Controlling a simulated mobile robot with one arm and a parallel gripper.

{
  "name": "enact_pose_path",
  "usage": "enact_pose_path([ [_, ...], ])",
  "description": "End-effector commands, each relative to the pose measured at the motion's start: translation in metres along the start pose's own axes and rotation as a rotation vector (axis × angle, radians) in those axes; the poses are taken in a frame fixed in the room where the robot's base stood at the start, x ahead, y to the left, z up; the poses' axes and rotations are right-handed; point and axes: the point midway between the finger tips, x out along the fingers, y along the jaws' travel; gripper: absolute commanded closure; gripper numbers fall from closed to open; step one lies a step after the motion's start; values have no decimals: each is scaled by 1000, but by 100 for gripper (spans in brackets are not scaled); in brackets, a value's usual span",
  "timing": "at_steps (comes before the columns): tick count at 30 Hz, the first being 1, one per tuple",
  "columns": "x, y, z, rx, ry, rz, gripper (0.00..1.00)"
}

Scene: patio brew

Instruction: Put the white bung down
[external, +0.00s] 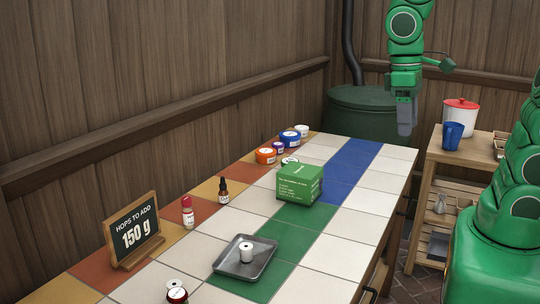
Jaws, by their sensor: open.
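A small white cylindrical piece, which looks like the white bung (246,251), stands upright in a dark grey tray (227,267) on the tiled table. My gripper (405,128) hangs fingers-down over the far right end of the table, well away from the tray. It is open, and I see nothing held in it. The gap between its fingers is hard to make out from this side.
A green box (300,184) stands mid-table. Orange and blue tubs (290,138), small bottles (187,212) and a chalkboard sign (132,230) line the wall side. A blue jug (452,135) and red-lidded container (460,117) stand on a wooden shelf unit. The table's right side is clear.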

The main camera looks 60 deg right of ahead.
Motion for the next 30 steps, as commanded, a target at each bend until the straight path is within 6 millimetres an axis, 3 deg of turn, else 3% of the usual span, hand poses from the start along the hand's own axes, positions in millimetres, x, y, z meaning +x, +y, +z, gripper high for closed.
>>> enact_pose_path([
  [6,1,17,53,-19,-16,-2,43],
  [12,5,25,84,-35,-26,-5,43],
  [24,6,26,93,-40,-29,-7,43],
  [30,3,28,84,-38,-30,-6,12],
])
